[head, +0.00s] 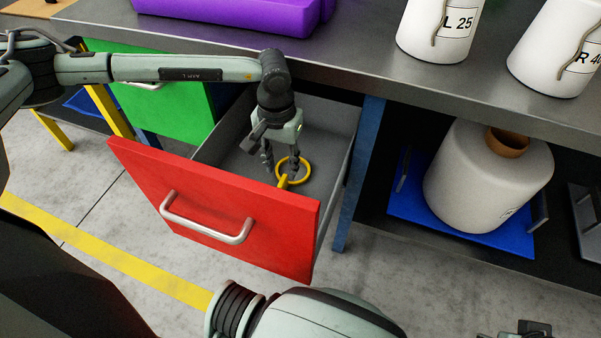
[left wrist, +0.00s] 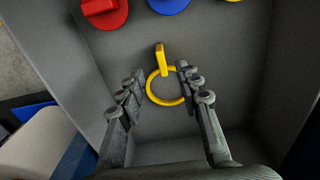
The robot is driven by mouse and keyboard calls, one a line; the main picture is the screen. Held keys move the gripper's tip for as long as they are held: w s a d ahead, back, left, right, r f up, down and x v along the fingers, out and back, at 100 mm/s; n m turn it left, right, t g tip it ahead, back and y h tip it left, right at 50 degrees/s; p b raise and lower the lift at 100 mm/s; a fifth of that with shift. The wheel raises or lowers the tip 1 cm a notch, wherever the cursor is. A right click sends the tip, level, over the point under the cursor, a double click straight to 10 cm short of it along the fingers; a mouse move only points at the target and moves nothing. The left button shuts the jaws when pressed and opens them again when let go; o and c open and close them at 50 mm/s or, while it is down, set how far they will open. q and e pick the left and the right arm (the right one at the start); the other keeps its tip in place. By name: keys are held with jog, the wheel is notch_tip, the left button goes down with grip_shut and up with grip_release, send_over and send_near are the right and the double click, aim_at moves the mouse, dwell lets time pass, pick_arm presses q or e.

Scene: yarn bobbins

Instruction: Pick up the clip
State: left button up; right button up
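A yellow clip (head: 304,171), a ring with a short tab, lies on the grey floor of the open red-fronted drawer (head: 215,212). It also shows in the left wrist view (left wrist: 160,100), with its tab (left wrist: 160,56) pointing up the picture. My left gripper (head: 282,166) reaches down into the drawer, open and with nothing between its fingers. In the left wrist view its two fingers (left wrist: 161,76) appear on either side of the clip; the right finger overlaps the ring's edge in the picture. I cannot tell whether they touch.
In the left wrist view, a red clip (left wrist: 104,12), a blue one (left wrist: 169,4) and a bit of yellow lie further along the drawer. Drawer walls stand close around my left gripper. The grey worktop (head: 350,65) overhangs behind it. A white bobbin (head: 490,180) sits on a blue tray (head: 410,205) at right.

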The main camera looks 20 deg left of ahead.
aim_at(282, 180)
pick_arm(q)
jog(key=shift+w+d+f, duration=0.15)
jog(key=shift+f, duration=0.4)
jog(key=f, duration=0.6)
jog(key=shift+a+f, duration=0.25)
jog(key=shift+f, duration=0.15)
jog(key=shift+c, duration=0.4)
grip_shut()
